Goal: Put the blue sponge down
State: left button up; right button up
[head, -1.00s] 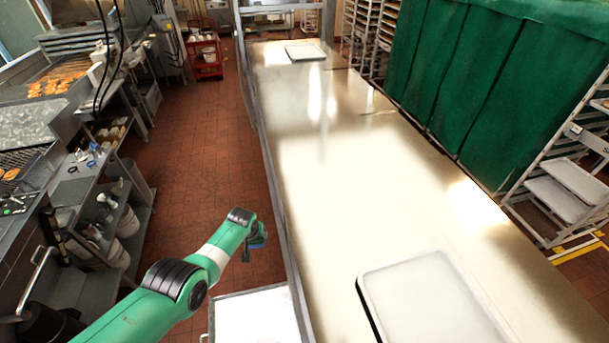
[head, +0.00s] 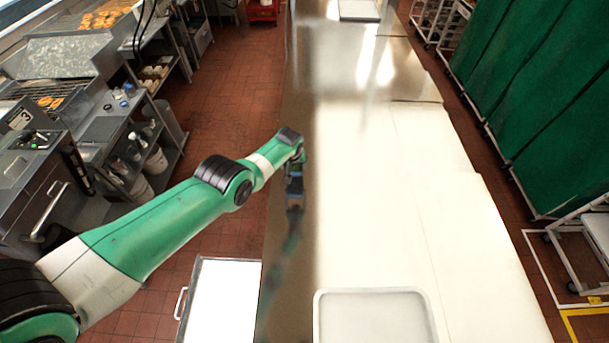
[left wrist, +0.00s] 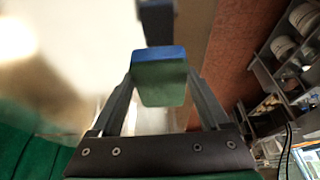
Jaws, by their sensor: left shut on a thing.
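The blue sponge (left wrist: 159,78) is between the fingers of my left gripper (left wrist: 160,88) in the left wrist view; it has a blue face and a green face. In the head view my left gripper (head: 294,193) points down over the left side of the long steel table (head: 390,200). The sponge is small and dark there, partly hidden by the fingers. A dark reflection shows on the table below the gripper. I cannot tell how large the gap to the surface is. My right gripper is not in view.
A pale tray (head: 372,318) lies on the near part of the table, and another tray (head: 360,10) is at the far end. The table between them is clear. A white-topped cart (head: 222,300) stands left of the table. Green curtains (head: 535,110) hang on the right.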

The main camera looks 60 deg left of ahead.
aim_at(295, 181)
pick_arm(q)
jog(key=shift+w+d+f+b, duration=0.1)
jog(key=shift+f+b, duration=0.3)
jog(key=shift+f, duration=0.2)
jog(key=shift+w+d+f+b, duration=0.1)
jog(key=shift+f+b, duration=0.25)
jog(key=shift+f, duration=0.2)
jog(key=shift+r, duration=0.1)
jog(key=shift+s+a, duration=0.1)
notch_tip(295, 181, down, 4)
jog(key=b, duration=0.4)
jog(key=shift+r, duration=0.15)
jog(key=shift+f, duration=0.2)
jog(key=o, duration=1.3)
jog(key=shift+r, duration=0.15)
